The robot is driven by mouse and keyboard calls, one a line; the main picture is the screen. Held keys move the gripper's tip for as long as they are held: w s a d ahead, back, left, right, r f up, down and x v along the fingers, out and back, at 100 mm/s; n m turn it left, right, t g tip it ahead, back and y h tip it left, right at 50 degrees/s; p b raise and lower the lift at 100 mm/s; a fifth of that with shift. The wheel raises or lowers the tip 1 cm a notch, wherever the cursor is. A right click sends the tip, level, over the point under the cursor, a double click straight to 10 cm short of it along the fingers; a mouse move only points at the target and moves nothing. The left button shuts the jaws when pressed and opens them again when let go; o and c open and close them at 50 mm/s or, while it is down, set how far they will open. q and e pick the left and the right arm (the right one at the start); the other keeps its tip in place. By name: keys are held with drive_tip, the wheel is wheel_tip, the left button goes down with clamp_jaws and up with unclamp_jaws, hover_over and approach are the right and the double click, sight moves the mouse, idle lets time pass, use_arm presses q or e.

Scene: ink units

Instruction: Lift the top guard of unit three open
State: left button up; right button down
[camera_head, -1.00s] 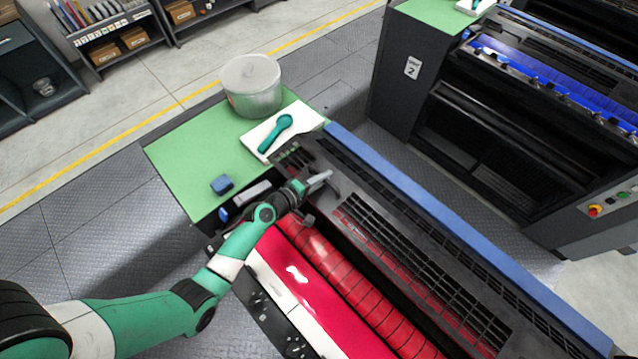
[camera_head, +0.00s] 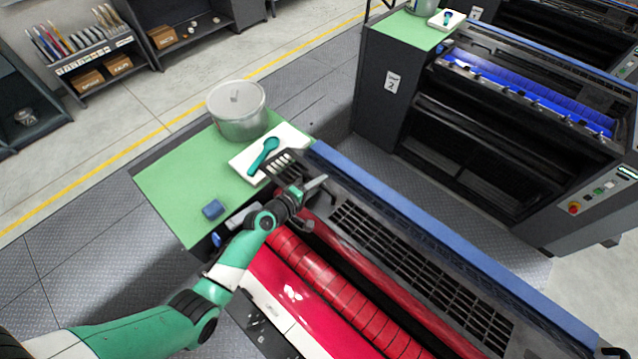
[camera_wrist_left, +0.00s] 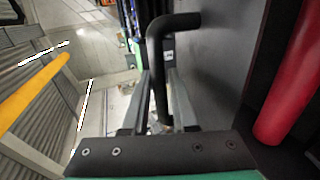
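The near press, whose unit number I cannot see, has a black slotted top guard (camera_head: 425,262) along its length, above a red roller (camera_head: 325,287). My left gripper (camera_head: 316,184) is at the guard's far-left end. In the left wrist view, a bent black handle bar (camera_wrist_left: 160,92) runs between the two fingers (camera_wrist_left: 160,108), which are close on both sides of it. The gripper looks shut on this bar. The guard's front edge stands apart from the roller with a dark gap between. My right gripper is out of view.
Unit two (camera_head: 372,110) stands behind, across a floor aisle. A blue bar (camera_head: 400,206) runs along the near press's back.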

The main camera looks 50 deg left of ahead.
use_arm(q)
drive_tip(key=shift+s, duration=0.1)
drive_tip(key=shift+s+r, duration=0.2)
drive_tip(key=shift+s, duration=0.1)
drive_tip(key=p+v, duration=0.1)
drive_tip(key=v, duration=0.9)
drive_tip(key=shift+s+p, duration=0.4)
drive_tip(key=shift+d+r, duration=0.1)
drive_tip(key=shift+r, duration=0.05)
